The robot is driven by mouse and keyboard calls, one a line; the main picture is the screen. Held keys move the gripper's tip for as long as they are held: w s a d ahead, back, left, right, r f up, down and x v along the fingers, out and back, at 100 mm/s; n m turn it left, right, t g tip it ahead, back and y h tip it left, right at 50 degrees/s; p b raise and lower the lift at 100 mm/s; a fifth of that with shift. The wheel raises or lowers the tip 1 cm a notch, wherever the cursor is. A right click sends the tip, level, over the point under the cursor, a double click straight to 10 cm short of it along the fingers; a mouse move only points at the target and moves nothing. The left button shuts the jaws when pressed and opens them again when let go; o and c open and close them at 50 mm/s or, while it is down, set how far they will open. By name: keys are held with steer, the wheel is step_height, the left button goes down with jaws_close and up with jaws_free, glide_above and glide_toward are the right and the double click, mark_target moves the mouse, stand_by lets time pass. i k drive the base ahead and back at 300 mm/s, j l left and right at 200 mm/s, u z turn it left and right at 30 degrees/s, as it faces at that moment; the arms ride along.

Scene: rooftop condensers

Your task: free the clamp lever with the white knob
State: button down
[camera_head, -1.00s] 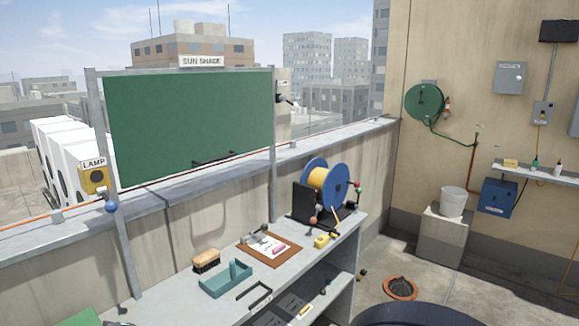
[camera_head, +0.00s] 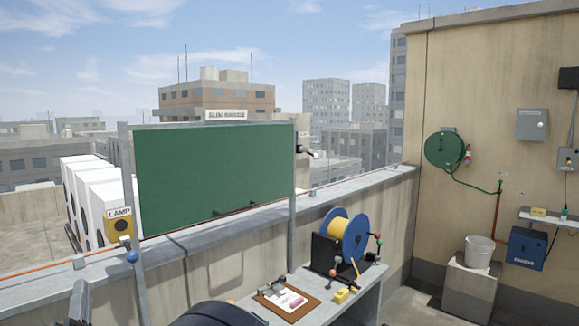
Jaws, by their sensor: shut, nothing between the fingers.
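The sun shade is a green panel (camera_head: 215,175) between two grey posts above the parapet. On its right post (camera_head: 293,205) is a small dark clamp (camera_head: 300,149). Its short lever sticks out to the right, with a pale, apparently white knob (camera_head: 316,155) at the end. Nothing touches the lever. It is too small to tell how tightly the clamp sits. My gripper's fingers do not show; only dark parts, apparently of my arm, show at the bottom edge.
A bench (camera_head: 365,297) stands below the shade's right side, with a yellow cable reel (camera_head: 349,238), knobbed levers and a clipboard (camera_head: 305,307). A yellow lamp box (camera_head: 119,227) and blue knob (camera_head: 132,257) are on the left post. The parapet (camera_head: 360,185) runs behind.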

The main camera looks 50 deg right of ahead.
mark_target(316, 157)
steer(key=l+z, duration=0.15)
steer(key=z, duration=0.4)
steer(key=i+l+z, duration=0.3)
steer(key=i+l, duration=0.3)
steer(key=i+l+z, duration=0.35)
steer(key=i+l, duration=0.5)
steer(key=i, duration=0.15)
